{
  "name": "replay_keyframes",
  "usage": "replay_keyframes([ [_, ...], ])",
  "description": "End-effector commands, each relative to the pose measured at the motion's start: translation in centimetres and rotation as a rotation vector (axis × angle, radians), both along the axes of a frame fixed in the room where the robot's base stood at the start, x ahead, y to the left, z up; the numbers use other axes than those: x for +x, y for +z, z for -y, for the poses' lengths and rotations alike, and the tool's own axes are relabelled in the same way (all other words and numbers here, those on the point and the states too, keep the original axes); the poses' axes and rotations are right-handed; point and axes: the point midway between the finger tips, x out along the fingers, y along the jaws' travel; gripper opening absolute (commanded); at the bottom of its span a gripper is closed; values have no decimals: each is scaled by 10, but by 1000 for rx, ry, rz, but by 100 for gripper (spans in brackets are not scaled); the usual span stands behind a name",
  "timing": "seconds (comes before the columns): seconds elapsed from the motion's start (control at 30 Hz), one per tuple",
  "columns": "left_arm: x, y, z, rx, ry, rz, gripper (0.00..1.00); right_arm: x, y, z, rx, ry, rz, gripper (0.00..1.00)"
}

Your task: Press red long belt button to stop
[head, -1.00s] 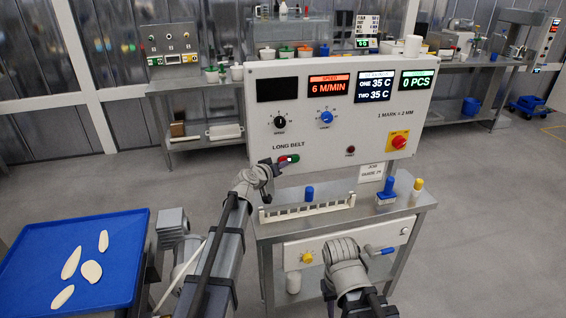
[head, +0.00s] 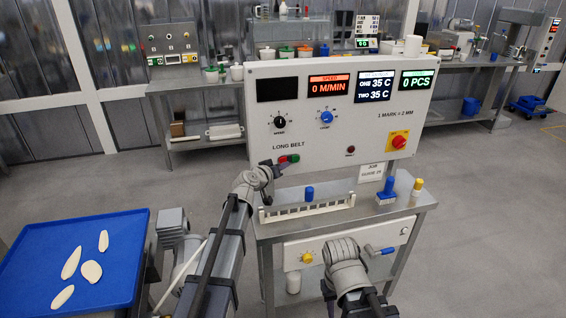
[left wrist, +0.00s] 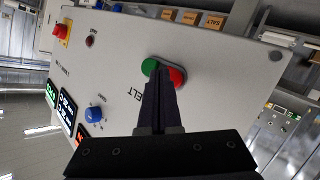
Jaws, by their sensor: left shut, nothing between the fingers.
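In the left wrist view the shut fingers (left wrist: 158,74) overlap the button pair, between the green button (left wrist: 149,66) and the red button (left wrist: 178,77). Contact with the red button cannot be told. The speed display (head: 329,85) reads 0 M/MIN. My right arm is low in front; its fingers are not clear.
A red knob on a yellow plate (head: 398,143) and a blue dial (head: 326,117) are on the same panel. A white toothed strip (head: 306,209) and brushes stand on the bench below. A blue tray (head: 30,240) with pasta pieces is at left.

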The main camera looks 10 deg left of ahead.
Motion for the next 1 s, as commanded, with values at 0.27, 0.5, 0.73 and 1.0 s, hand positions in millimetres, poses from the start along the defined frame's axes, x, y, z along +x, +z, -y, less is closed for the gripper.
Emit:
replay_keyframes([
  [0.27, -4, 0, 2, 0, 0, 0, 0, 0, 0, 0, 0, 0, 0, 35],
  [0.5, -8, 0, 3, 0, 0, 0, 0, 0, 0, 0, 0, 0, 0, 35],
  [0.73, -26, 0, 11, 0, 0, -1, 0, 0, 0, 0, 0, 0, 0, 35],
  [1.0, -48, 0, 21, 0, 0, 0, 0, 0, 0, 0, 0, 0, 0, 35],
])
